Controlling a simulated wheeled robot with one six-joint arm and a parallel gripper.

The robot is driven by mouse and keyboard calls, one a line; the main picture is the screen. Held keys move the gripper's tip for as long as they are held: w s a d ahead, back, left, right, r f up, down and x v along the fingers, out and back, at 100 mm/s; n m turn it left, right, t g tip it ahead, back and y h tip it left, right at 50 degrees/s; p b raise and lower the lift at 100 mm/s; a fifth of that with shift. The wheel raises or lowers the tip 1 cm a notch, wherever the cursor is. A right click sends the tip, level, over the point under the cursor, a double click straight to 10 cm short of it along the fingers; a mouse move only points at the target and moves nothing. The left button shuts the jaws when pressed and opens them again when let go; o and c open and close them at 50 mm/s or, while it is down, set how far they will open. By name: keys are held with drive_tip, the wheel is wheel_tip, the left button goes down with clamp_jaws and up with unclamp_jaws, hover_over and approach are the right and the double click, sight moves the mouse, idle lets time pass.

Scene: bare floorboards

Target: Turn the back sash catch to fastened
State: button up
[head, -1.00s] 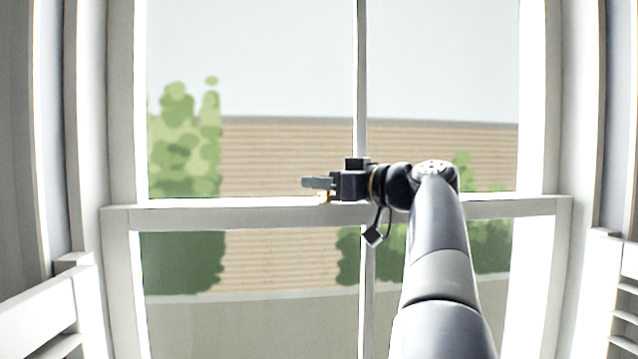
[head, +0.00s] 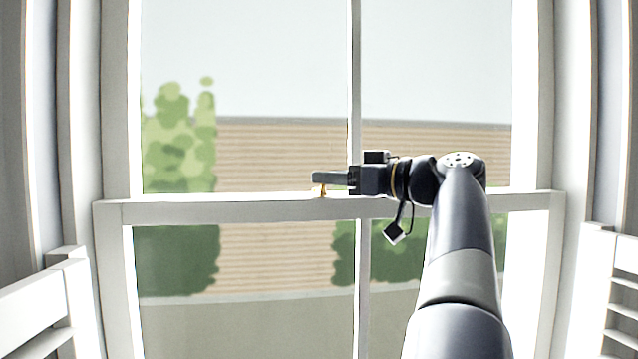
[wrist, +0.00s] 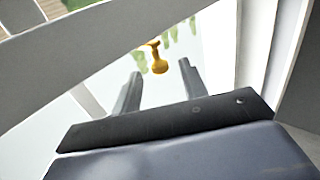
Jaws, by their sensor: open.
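The sash catch (head: 323,190) is a small brass-coloured piece on the meeting rail (head: 230,210) of the window, near its middle. In the wrist view the brass catch (wrist: 158,58) shows a rounded knob end and lies just beyond my fingertips, roughly between their lines. My gripper (head: 318,177) points left along the rail, just above the catch in the head view. In the wrist view its two fingers (wrist: 161,68) are apart with nothing between them. Whether a finger touches the catch I cannot tell. The fingers partly cover the catch in the head view.
White louvred shutters stand at the left (head: 45,300) and right (head: 600,290) of the window. A vertical glazing bar (head: 356,80) runs close behind my gripper. The rail to the left of the catch is clear.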

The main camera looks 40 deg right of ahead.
sight(315, 197)
drive_tip(key=b+v, duration=0.1)
drive_tip(key=v, duration=0.5)
drive_tip(key=shift+s, duration=0.2)
drive_tip(key=shift+w, duration=0.1)
drive_tip(key=p+x, duration=0.3)
drive_tip(key=x, duration=0.7)
drive_tip(key=shift+w+r, duration=0.1)
drive_tip(key=shift+w, duration=0.15)
drive_tip(key=shift+w+a, duration=0.15)
drive_tip(key=shift+m+h, duration=0.3)
drive_tip(key=shift+h, duration=0.2)
drive_tip(key=shift+y, duration=0.3)
